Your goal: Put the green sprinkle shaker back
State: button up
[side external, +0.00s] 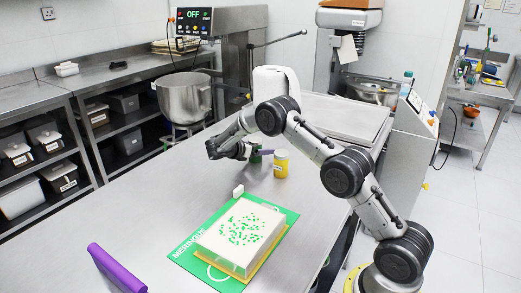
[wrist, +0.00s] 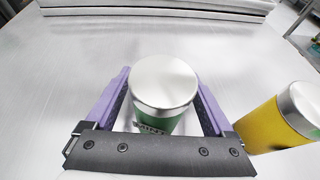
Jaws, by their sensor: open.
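The green sprinkle shaker (wrist: 160,122) stands upright on the steel table with its silver lid on top. In the wrist view it is between the two purple fingers of my gripper (wrist: 162,95), with a gap showing on at least one side. In the side external view my gripper (side external: 250,153) is low over the table, and the green shaker (side external: 256,157) is partly hidden by it. My gripper is open around the shaker. The shaker's lower part is hidden by the gripper's dark front bar in the wrist view.
A yellow shaker (side external: 281,165) stands close on the right, also in the wrist view (wrist: 275,122). A white block cake with green sprinkles (side external: 242,232) sits on a green mat (side external: 190,248). A small white object (side external: 238,191) and a purple object (side external: 116,268) are nearby. The mixer bowl (side external: 184,98) is behind.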

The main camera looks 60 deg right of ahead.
jog(key=v, duration=1.1)
jog(key=shift+a, duration=0.4)
jog(key=shift+s+a+r, duration=0.1)
jog(key=shift+a+r, duration=0.05)
jog(key=shift+r, duration=0.2)
jog(key=s+a+r+m+t+y, duration=0.1)
jog(key=s+a+r+m+y, duration=0.25)
jog(key=s+r, duration=0.4)
jog(key=s+a+r+m+t+y, duration=0.1)
jog(key=s+a+r+m+y, duration=0.3)
jog(key=s, duration=0.6)
jog(key=s+a+m+t+y, duration=0.2)
jog(key=s+a+m, duration=0.2)
jog(key=s, duration=0.5)
jog(key=s+a+f+m+t+y, duration=0.1)
jog(key=s+a+m+t+y, duration=0.2)
jog(key=s+a+m, duration=0.2)
jog(key=s+a, duration=0.3)
jog(key=s, duration=0.2)
jog(key=shift+f+y, duration=0.2)
jog(key=shift+y, duration=0.15)
